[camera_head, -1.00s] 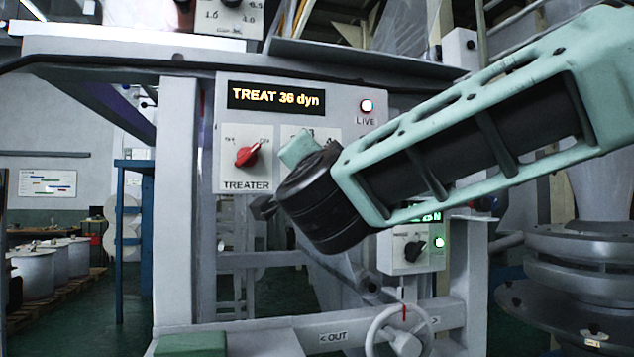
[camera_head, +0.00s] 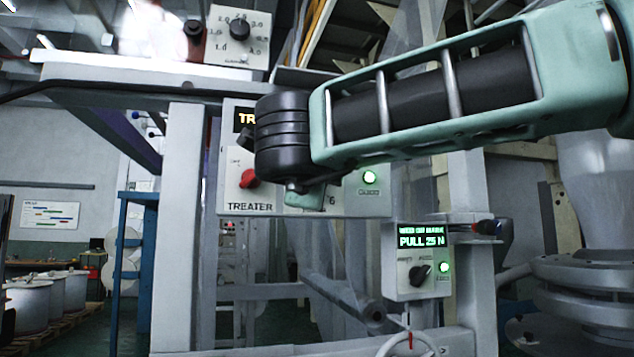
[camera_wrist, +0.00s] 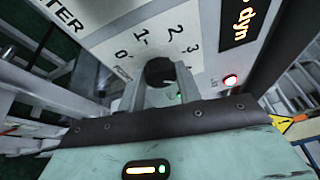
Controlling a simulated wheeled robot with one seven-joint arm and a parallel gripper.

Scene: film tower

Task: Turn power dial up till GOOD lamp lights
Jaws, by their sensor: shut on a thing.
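The power dial's black knob (camera_wrist: 159,71) sits in the middle of the wrist view, on a pale plate with numbers around it. My gripper (camera_wrist: 162,88) is shut on this knob, one finger on each side. In the head view my arm covers most of the dial plate (camera_head: 331,197) and hides the knob. A green lamp (camera_head: 370,177) is lit at the lower right of the treater panel; its small label is blurred and appears to read GOOD. The treater display (camera_head: 244,120) is mostly covered by my arm. The wrist view shows only "dyn" on the display (camera_wrist: 238,22).
A red switch (camera_head: 249,179) marked TREATER is left of the dial. Another dial box (camera_head: 238,37) is above.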

